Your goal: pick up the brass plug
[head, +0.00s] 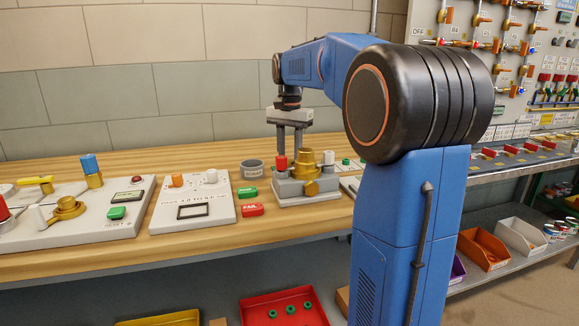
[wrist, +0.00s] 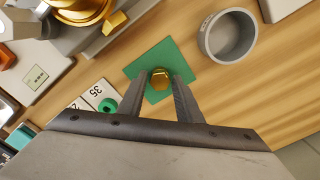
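The brass plug (wrist: 160,77) is a small piece with a faceted head, on a green square mat (wrist: 189,64) in the wrist view. My gripper (wrist: 160,84) has its two dark fingers apart, one on each side of the plug as seen from the wrist. A clear gap to each finger is hard to make out, and the fingers' height above the mat cannot be judged. In the head view my gripper (head: 290,150) points down behind a grey block (head: 310,190) with a brass fitting (head: 308,168). The block hides the fingertips, and I cannot see the plug there.
A grey round cup (wrist: 229,35) stands beside the mat; it also shows in the head view (head: 251,170). Instrument panels (head: 192,205) and green and red tags (head: 252,209) lie left of the block on the wooden bench (head: 130,258). A wall is behind.

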